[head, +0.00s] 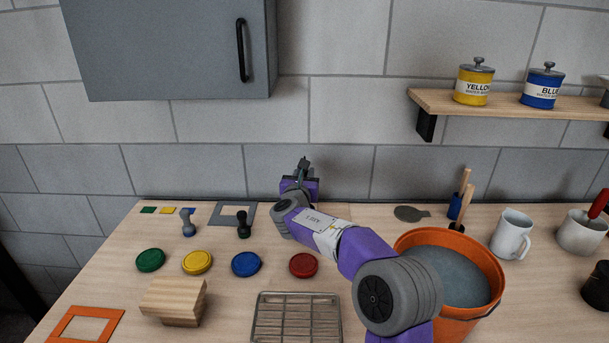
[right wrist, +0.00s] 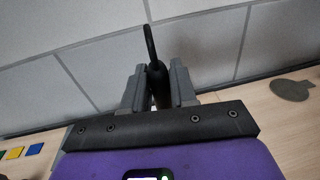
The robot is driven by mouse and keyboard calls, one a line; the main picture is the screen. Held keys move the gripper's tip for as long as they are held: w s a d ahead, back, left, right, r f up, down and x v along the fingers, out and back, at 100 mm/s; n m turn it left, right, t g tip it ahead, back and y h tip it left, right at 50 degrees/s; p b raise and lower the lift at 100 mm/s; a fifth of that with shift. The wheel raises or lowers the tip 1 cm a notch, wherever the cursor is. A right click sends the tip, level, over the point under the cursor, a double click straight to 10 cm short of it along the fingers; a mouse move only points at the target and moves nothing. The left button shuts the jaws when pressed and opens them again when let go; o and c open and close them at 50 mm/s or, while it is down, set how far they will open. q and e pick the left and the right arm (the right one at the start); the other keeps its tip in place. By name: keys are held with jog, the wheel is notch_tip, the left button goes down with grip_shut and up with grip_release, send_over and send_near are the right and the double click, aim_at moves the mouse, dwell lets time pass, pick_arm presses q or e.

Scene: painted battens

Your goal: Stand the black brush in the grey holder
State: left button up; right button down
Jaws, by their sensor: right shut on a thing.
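My right gripper (head: 303,168) is raised near the wall, above the back edge of the table. In the right wrist view its fingers are shut on a black brush (right wrist: 157,75), mostly hidden between them, with a thin curved upper end showing. No holder that is clearly the grey one can be made out; my right arm covers part of the table. A light grey cup (head: 580,236) with a red handle in it stands at the far right. My left gripper is not in view.
An orange bucket (head: 480,309) stands right of my right arm, with wooden-handled tools (head: 468,197) behind it. A white mug (head: 510,237) is beside them. Coloured discs (head: 246,263), a wooden block (head: 172,302) and a wire rack (head: 297,318) lie left and in front. A cabinet (head: 170,50) hangs above.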

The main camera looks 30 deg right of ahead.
jog(key=c, duration=0.8)
grip_release()
jog(key=v, duration=0.7)
jog(key=shift+s+a, duration=0.15)
jog(key=shift+s, duration=0.1)
jog(key=shift+r, duration=0.15)
